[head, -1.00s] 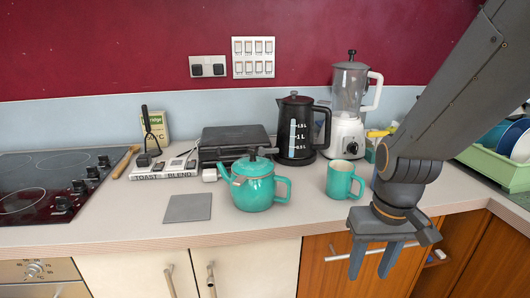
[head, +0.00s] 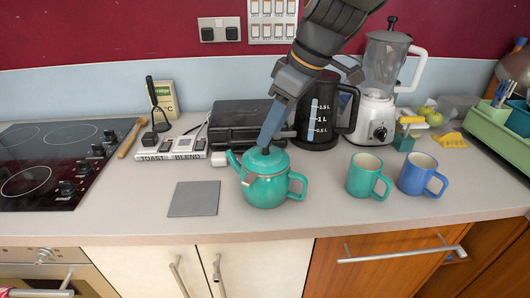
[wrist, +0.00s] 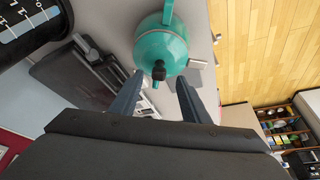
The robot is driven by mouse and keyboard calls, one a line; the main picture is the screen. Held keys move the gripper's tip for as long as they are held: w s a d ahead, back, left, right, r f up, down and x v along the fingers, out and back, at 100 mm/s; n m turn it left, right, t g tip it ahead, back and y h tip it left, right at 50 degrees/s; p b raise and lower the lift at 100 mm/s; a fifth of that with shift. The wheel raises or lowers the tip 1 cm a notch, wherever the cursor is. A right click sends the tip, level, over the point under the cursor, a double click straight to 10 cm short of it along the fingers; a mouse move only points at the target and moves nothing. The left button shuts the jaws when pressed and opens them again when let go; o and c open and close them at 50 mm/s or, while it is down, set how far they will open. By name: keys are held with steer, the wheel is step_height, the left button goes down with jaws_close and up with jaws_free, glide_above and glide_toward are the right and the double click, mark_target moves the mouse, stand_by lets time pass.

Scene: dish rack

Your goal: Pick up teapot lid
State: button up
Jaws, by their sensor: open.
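The teal teapot (head: 265,188) stands on the counter with its lid (head: 262,159) on top. The lid has a black knob, partly hidden by a finger in the head view and clear in the wrist view (wrist: 158,71). My gripper (head: 266,142) points down at the lid from above, its fingers slanted. In the wrist view, the open fingertips (wrist: 160,78) lie on either side of the knob in the picture, with nothing held. I cannot tell whether the tips reach down to knob height.
A black kettle (head: 318,115) and a dark grill (head: 240,128) stand close behind the teapot. A teal mug (head: 361,176) and a blue mug (head: 415,174) stand to the right. A grey square mat (head: 194,199) lies at the left.

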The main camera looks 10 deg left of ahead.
mark_target(266, 151)
steer(key=shift+p+x, duration=0.7)
steer(key=shift+x, duration=1.65)
steer(key=shift+c, duration=0.2)
jaws_close()
